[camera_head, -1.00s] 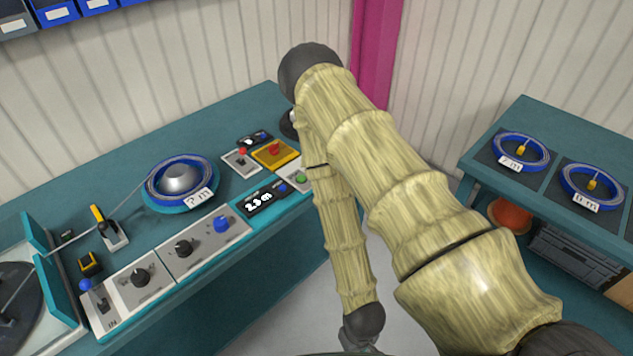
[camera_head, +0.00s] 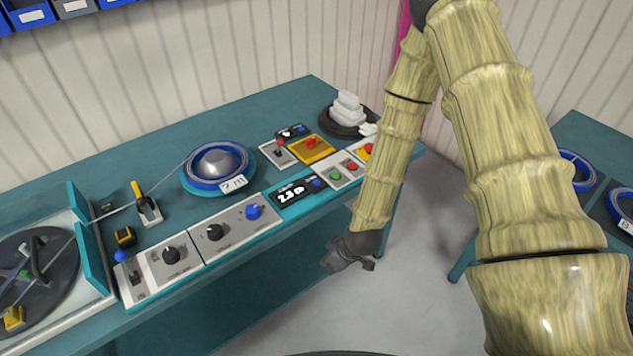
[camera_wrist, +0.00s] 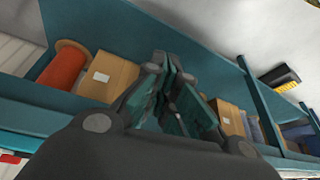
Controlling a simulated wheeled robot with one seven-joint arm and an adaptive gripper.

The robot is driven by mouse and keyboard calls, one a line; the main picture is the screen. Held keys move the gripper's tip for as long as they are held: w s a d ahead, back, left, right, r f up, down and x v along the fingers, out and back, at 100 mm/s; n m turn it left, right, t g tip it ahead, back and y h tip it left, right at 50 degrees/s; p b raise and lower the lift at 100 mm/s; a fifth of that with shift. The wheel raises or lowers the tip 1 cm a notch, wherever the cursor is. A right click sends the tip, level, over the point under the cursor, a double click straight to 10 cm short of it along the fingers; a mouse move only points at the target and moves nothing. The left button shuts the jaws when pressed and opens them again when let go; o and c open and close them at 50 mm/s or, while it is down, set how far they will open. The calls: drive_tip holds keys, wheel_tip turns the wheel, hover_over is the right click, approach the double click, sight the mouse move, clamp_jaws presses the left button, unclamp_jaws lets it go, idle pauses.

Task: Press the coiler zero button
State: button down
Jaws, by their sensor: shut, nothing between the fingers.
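The bench control strip has a black display (camera_head: 291,195) reading about 2.3. A small blue button (camera_head: 317,183) sits at its right end; its label is too small to read, so I cannot tell whether it is the zero button. The coiler (camera_head: 218,163), with a blue cable coil and a tag, stands behind the strip. My gripper (camera_head: 335,266) hangs in front of the bench's front edge, right of and below the display in the head view, apart from the buttons. In the wrist view my gripper (camera_wrist: 172,70) is shut and empty.
A larger blue knob (camera_head: 253,211), green button (camera_head: 336,174) and red button (camera_head: 352,166) share the strip. A yellow box (camera_head: 312,149) with a red button stands behind. The wrist view shows an orange reel (camera_wrist: 64,66) and cardboard box (camera_wrist: 108,78) on a shelf.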

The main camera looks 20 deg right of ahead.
drive_tip(key=w+r+n+t, duration=0.1)
drive_tip(key=w+r, duration=0.2)
drive_tip(key=w, duration=0.2)
drive_tip(key=w+r+n, duration=0.2)
drive_tip(key=w+r, duration=0.2)
drive_tip(key=w+r+n+t+y, duration=0.1)
drive_tip(key=w+r, duration=0.3)
drive_tip(key=w, duration=0.1)
drive_tip(key=shift+w+d+n+t, duration=0.3)
drive_tip(key=shift+w+n, duration=0.05)
drive_tip(key=shift+n, duration=0.05)
wheel_tip(320, 180, up, 11)
drive_tip(key=n+t+y, duration=0.1)
drive_tip(key=n+t, duration=0.1)
drive_tip(key=n, duration=0.2)
hover_over(314, 183)
drive_tip(key=shift+r, duration=0.2)
drive_tip(key=shift+f, duration=0.2)
drive_tip(key=shift+f+b, duration=2.55)
drive_tip(key=shift+f, duration=1.7)
drive_tip(key=shift+f, duration=0.2)
drive_tip(key=shift+f+b, duration=0.25)
drive_tip(key=shift+b, duration=0.05)
